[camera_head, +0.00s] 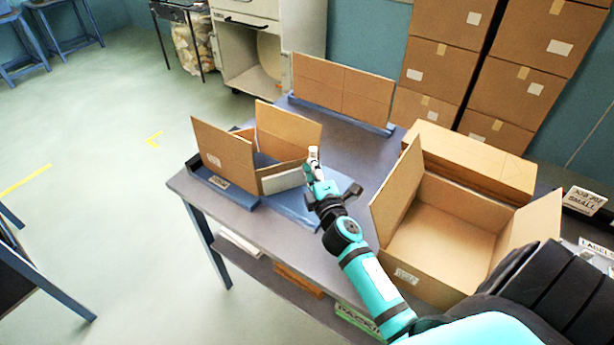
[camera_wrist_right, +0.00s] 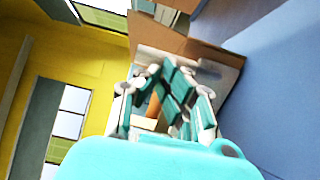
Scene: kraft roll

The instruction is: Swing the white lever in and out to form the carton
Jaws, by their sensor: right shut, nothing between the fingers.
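The part-folded brown carton (camera_head: 226,158) stands open on a blue forming fixture (camera_head: 226,192) at the table's left end, with its panels upright. A white plate (camera_head: 283,180), apparently part of the lever, lies against the carton's near right side. A small white upright knob (camera_head: 313,153) shows just beyond my right gripper (camera_head: 314,172). The right gripper is shut and empty beside the white plate; I cannot tell whether it touches. In the right wrist view its shut fingers (camera_wrist_right: 178,88) partly cover a brown panel (camera_wrist_right: 155,35). My left gripper is not in view.
A flat brown board (camera_head: 342,88) stands upright in a blue holder at the table's back. A large open box (camera_head: 440,235) and a long closed box (camera_head: 475,160) sit on the right. Stacked cartons (camera_head: 440,65) stand behind. The grey tabletop (camera_head: 350,146) is clear between them.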

